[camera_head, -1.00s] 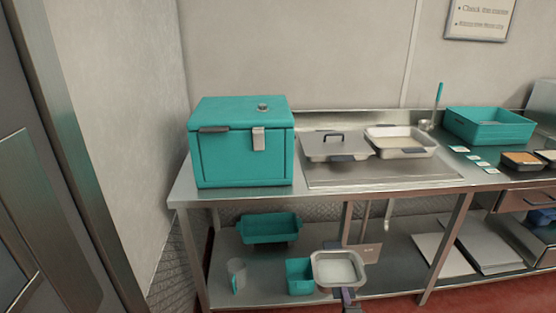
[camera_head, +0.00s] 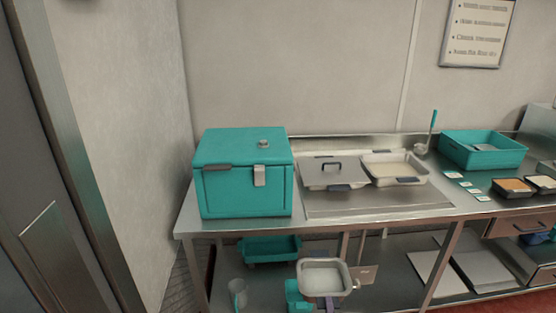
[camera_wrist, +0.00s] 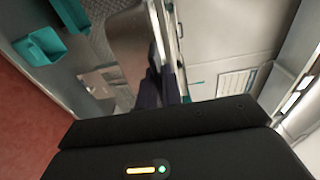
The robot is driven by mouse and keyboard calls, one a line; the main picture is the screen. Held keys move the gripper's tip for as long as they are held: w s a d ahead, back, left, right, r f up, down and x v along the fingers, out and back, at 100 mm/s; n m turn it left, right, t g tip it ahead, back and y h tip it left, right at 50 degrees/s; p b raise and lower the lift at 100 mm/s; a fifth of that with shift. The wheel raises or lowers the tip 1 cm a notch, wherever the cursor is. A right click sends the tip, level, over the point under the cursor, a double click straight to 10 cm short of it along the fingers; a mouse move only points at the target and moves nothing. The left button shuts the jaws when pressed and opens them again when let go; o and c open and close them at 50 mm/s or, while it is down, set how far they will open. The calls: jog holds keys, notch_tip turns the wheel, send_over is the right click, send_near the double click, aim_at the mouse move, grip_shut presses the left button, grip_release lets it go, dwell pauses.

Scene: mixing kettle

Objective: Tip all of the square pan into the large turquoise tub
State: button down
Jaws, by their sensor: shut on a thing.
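The square pan (camera_head: 325,277) is metal with a pale filling, low in front of the counter in the head view. My gripper (camera_head: 329,304) is at its near side, at the picture's bottom edge, shut on its handle. In the wrist view the dark fingers (camera_wrist: 160,90) close at the pan's grey side (camera_wrist: 124,50); its inside is hidden there. The pan looks about level.
A turquoise box (camera_head: 243,190) stands at the counter's left. Two metal trays (camera_head: 397,167) sit mid-counter, one lidded. Small dark trays (camera_head: 513,188) and labels are at the right. Below are a turquoise tray (camera_head: 270,250), a small turquoise container (camera_head: 297,292) and a clear jug (camera_head: 237,294).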

jog(key=s+f, duration=0.4)
jog(key=f, duration=0.1)
jog(key=shift+s+f, duration=0.15)
dwell(0.4)
